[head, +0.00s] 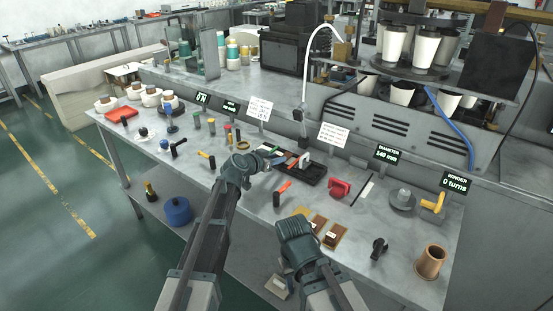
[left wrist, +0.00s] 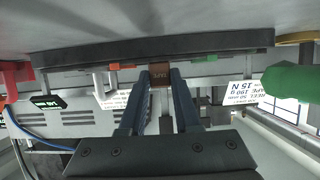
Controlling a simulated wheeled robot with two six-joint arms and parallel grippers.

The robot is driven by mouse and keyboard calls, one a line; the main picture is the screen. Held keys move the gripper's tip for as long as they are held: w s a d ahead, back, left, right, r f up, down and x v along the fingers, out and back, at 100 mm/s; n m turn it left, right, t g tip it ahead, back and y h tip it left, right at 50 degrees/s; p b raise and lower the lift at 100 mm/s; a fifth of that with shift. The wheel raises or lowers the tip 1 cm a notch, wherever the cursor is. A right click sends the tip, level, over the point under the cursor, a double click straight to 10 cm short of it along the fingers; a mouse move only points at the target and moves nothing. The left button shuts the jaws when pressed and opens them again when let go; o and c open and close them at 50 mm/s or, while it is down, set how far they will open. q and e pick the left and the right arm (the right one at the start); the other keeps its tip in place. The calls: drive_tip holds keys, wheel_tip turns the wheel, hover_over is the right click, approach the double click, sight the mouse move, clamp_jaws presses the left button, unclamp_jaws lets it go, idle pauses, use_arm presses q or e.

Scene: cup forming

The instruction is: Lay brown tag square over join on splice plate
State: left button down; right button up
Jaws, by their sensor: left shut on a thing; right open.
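My left gripper (head: 280,156) is over the far-left side of a long black tray (head: 316,180), which I take to be the splice plate. In the left wrist view, my left gripper (left wrist: 159,80) is shut on a small brown tag (left wrist: 159,73) with dark lettering, close against the black tray (left wrist: 230,46). The wrist view does not show whether the tag touches it. The join is not clearly visible. My right gripper (head: 294,228) is open above the front of the bench, left of brown cards; its fingertips are mostly hidden.
A white upright block (head: 305,157) stands at the tray. An orange-red handled tool (head: 284,187) lies in front of it. A red device (head: 340,188) sits to its right. Brown cards (head: 334,235) lie near the front edge. A brown cup (head: 430,261) stands at the right.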

idle(0.3)
use_arm(q)
drive_tip(key=shift+c, duration=0.3)
unclamp_jaws()
wheel_tip(320, 180, up, 8)
drive_tip(key=p, duration=0.8)
idle(0.5)
